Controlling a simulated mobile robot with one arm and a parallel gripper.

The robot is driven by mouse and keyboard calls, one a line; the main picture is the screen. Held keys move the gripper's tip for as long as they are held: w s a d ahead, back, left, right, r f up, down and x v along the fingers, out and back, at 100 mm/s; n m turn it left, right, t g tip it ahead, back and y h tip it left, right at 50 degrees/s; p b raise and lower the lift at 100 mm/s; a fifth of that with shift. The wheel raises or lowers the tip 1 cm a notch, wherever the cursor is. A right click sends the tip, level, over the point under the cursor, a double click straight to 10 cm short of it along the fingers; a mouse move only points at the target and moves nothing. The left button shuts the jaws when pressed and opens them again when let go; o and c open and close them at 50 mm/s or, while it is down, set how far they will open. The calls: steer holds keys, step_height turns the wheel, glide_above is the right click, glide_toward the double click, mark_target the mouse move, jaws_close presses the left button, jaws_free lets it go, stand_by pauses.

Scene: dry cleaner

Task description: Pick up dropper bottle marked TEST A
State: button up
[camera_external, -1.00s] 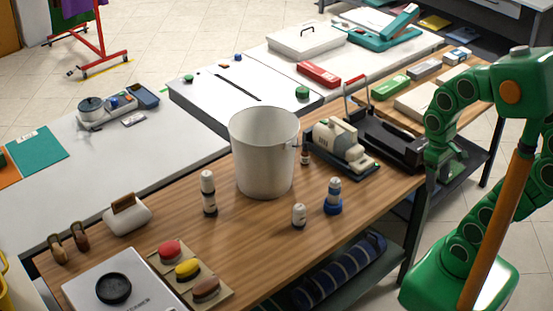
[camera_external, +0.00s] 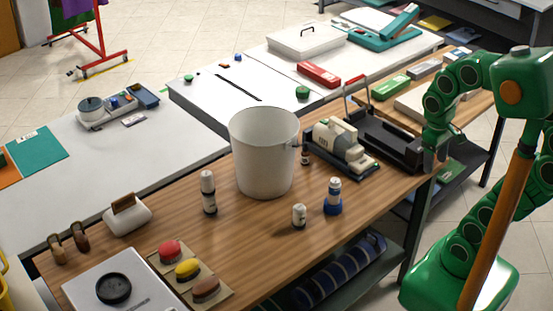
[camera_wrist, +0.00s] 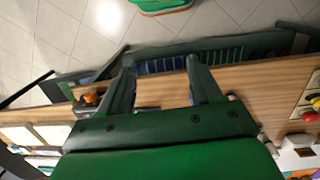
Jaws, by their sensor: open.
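Several small bottles stand upright on the wooden bench: a tall white one with a dark band (camera_external: 208,192), a short white one (camera_external: 299,215), a white one with a blue base (camera_external: 333,196), and a dark one (camera_external: 305,156) beside the bucket. Their labels are too small to read, so I cannot tell which is marked TEST A. My gripper (camera_external: 435,160) is at the bench's right end, apart from the bottles. In the wrist view my gripper (camera_wrist: 160,66) has its two fingers spread with nothing between them.
A white bucket (camera_external: 264,175) stands mid-bench near the bottles. A beige machine (camera_external: 336,140) and a black tray-like device (camera_external: 385,138) lie between my gripper and the bottles. The bench front is mostly clear.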

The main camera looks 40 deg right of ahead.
mark_target(307, 153)
steer(key=w+d+n+t+y, duration=0.25)
steer(key=w+t, duration=0.45)
steer(key=w, duration=1.5)
steer(key=w+d+n+t+y, duration=0.2)
steer(key=w+t, duration=0.5)
steer(key=w, duration=1.5)
steer(key=shift+m+y, duration=0.25)
steer(key=f, duration=2.4)
steer(key=shift+a+f, duration=0.35)
steer(key=shift+f, duration=0.05)
steer(key=x, duration=0.6)
steer(key=shift+r+x, duration=0.15)
steer(key=shift+x, duration=1.35)
steer(key=shift+r+x, duration=0.1)
steer(key=shift+x, duration=1.45)
steer(key=shift+w+d, duration=0.1)
